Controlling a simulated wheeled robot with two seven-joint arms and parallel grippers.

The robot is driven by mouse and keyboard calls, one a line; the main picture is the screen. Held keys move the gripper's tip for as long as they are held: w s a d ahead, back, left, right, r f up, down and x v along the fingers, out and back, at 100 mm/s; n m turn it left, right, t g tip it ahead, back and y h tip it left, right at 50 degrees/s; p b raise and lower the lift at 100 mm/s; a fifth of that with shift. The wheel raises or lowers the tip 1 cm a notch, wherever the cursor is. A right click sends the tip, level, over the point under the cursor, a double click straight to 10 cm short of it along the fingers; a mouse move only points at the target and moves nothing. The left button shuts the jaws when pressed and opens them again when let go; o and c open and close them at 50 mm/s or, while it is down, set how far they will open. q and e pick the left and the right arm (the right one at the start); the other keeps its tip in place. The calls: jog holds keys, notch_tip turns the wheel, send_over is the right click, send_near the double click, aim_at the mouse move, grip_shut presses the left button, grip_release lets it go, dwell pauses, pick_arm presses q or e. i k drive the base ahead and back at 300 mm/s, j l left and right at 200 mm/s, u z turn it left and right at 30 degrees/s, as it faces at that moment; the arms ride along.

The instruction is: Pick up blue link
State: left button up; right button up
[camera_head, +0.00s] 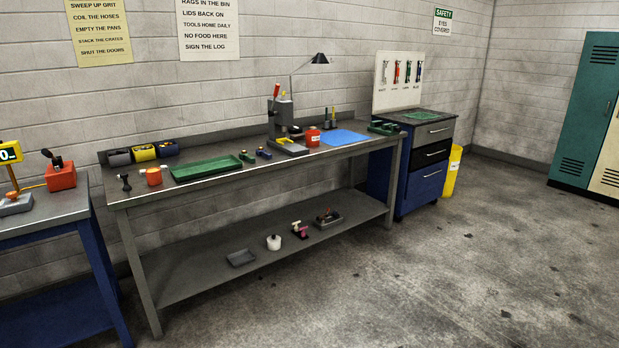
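A pale upright board (382,98) stands on the cabinet at the back right, with several small coloured pieces hanging in a row. The rightmost hanging piece (419,71) looks blue; it is too small to tell whether it is a link. Neither of my grippers is in view.
The long grey workbench (215,188) carries a green tray (206,168), a press (282,120), a red cup (313,136) and a blue mat (343,138). A blue drawer cabinet (424,186) and yellow bin (451,172) stand right. The floor (430,270) in front is clear.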

aim_at(264, 153)
jog(key=i+l+z, duration=0.25)
jog(key=i, duration=0.85)
jog(key=i+l+z, duration=0.2)
jog(key=i, duration=0.9)
